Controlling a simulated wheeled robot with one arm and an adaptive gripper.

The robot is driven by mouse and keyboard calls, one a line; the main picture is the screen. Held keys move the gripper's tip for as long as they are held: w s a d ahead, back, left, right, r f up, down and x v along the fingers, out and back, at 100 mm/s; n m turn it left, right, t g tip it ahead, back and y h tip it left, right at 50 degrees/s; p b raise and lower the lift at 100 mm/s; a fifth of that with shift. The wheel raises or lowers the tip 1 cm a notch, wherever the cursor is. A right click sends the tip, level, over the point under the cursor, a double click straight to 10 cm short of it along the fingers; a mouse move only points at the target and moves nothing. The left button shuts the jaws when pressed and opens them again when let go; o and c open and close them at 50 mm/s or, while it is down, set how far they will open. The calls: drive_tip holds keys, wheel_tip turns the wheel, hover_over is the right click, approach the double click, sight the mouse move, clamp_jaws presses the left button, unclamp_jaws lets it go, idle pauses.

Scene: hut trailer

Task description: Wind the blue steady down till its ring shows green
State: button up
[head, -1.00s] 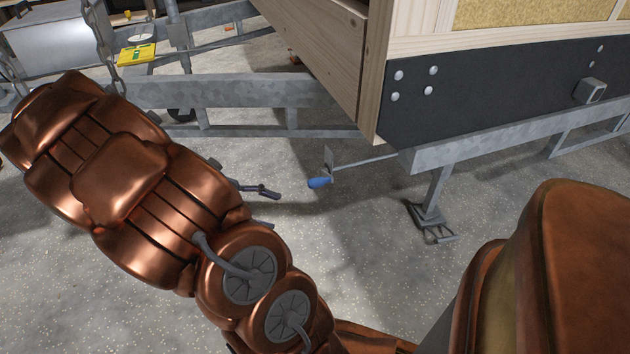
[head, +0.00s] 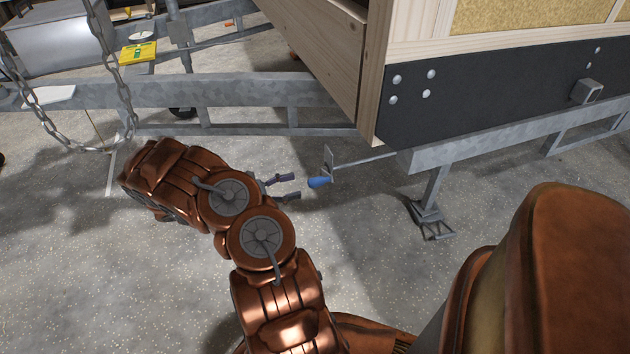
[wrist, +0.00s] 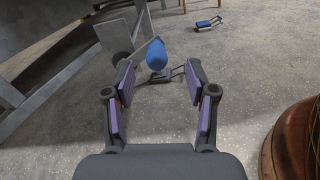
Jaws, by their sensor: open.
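The blue crank handle (head: 319,182) sits at the end of a grey crank rod (head: 362,161) that runs to the trailer frame. The steady leg (head: 432,190) slants down below the frame, with its foot (head: 432,224) at the floor. I see no green ring. My gripper (head: 296,187) is open and empty, just left of the blue handle in the head view. In the wrist view the handle (wrist: 156,54) shows ahead, between and beyond the fingertips of my gripper (wrist: 160,78). The fingers appear apart from it.
The wooden hut corner (head: 375,80) and black panel (head: 480,95) overhang the crank. A galvanised rail (head: 250,92) runs behind my gripper, and a chain (head: 60,140) hangs at left. A yellow level (head: 138,52) lies at the back. The floor below is clear.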

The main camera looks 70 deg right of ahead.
sight(316, 182)
drive_tip(key=shift+n, duration=0.3)
drive_tip(key=x, duration=0.2)
drive_tip(key=f+b+x, duration=0.1)
drive_tip(key=x, duration=0.5)
drive_tip(key=shift+w+d+f+b, duration=0.15)
drive_tip(key=shift+d+f+b, duration=0.05)
drive_tip(key=shift+d+b, duration=0.15)
clamp_jaws()
